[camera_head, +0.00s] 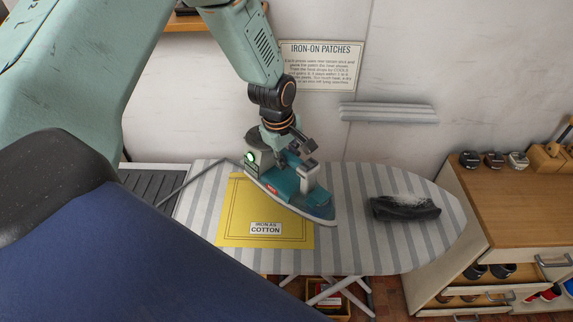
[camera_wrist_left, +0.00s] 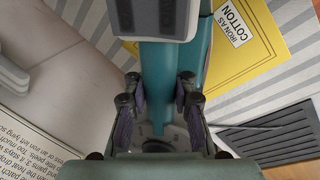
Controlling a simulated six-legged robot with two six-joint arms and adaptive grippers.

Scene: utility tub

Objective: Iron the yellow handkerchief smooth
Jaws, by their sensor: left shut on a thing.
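The yellow handkerchief (camera_head: 235,215) lies flat on the striped ironing board (camera_head: 345,235) and carries a white label reading "IRON AS COTTON" (camera_head: 265,228). It also shows in the left wrist view (camera_wrist_left: 262,62). The teal iron (camera_head: 310,203) rests over the handkerchief's right part, its tip reaching past the right edge onto the board. My left gripper (camera_head: 296,155) is shut on the iron; in the left wrist view its fingers (camera_wrist_left: 160,105) lie on both sides of the teal handle. The cloth under the iron is hidden. My right gripper is not in view.
A dark bundle with pale fuzz (camera_head: 404,208) lies on the board's right. A grey slatted rest (camera_head: 150,185) is at the left end. A sign (camera_head: 320,66) and grey wall rail (camera_head: 388,112) are behind. A wooden cabinet (camera_head: 515,195) stands right.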

